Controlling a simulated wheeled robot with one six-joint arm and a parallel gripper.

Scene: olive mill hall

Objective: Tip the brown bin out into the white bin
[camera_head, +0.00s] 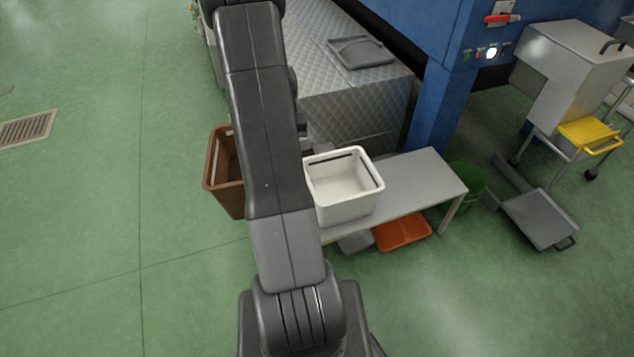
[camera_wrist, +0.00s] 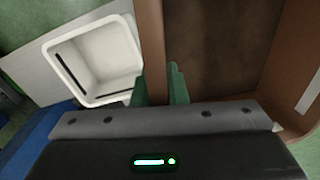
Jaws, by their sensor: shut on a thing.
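The brown bin (camera_head: 222,172) shows left of my arm in the head view, partly hidden behind it. In the wrist view the brown bin (camera_wrist: 152,45) fills the right side, and its inside looks brown and dim; I cannot make out any contents. My gripper (camera_wrist: 160,85) is shut on the brown bin's wall, with one green finger on each side of it. The white bin (camera_head: 345,186) stands on a low bench, just right of my arm. It looks empty in the wrist view (camera_wrist: 97,62), close beside the brown bin. My gripper is hidden behind my arm in the head view.
The grey bench (camera_head: 425,182) has free room right of the white bin. Below it are an orange tray (camera_head: 402,232) and a grey one. A green bucket (camera_head: 467,182) stands by its right end. A metal-clad block (camera_head: 350,105) and blue machine frame (camera_head: 437,100) rise behind.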

